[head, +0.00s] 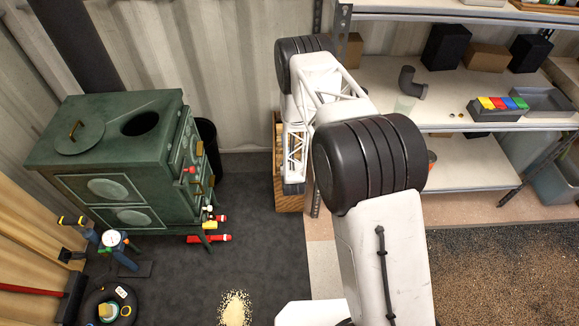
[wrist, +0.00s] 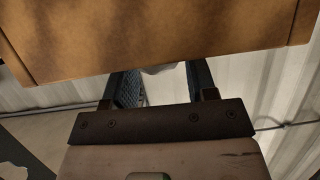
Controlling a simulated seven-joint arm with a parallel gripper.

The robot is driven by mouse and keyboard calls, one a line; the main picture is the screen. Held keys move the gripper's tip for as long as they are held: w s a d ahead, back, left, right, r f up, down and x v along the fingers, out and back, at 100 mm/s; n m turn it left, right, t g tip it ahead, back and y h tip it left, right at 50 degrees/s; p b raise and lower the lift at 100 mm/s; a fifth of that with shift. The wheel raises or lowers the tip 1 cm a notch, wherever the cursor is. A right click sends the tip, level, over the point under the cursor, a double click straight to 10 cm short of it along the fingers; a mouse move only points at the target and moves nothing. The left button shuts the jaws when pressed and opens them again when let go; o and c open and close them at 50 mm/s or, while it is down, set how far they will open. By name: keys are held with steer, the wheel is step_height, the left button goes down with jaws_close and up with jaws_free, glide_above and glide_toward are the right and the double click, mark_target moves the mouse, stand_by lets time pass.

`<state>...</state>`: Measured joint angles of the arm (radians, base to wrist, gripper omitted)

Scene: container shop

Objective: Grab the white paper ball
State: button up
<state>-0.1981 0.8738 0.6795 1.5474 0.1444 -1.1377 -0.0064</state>
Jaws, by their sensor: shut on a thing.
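In the wrist view my gripper (wrist: 161,76) has its two dark fingers reaching up under the edge of a brown panel. A small piece of a white thing, the white paper ball (wrist: 158,69), shows between the fingers, and my gripper is shut on it. Most of the ball and the fingertips are hidden behind the brown panel. In the head view my own arm covers the gripper, and the paper ball does not show there.
The brown panel (wrist: 160,40) fills the top of the wrist view, close to the fingers. In the head view a wooden crate (head: 291,202) stands behind my arm. A green stove (head: 120,160) is at left, and metal shelving (head: 450,108) with boxes is at right.

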steer(key=shift+r, duration=0.1)
steer(key=shift+r, duration=1.25)
steer(key=s+d+r, duration=0.2)
steer(key=s, duration=1.3)
steer(key=shift+s+d+r, duration=0.15)
steer(key=shift+s+d, duration=0.15)
steer(key=shift+s, duration=0.1)
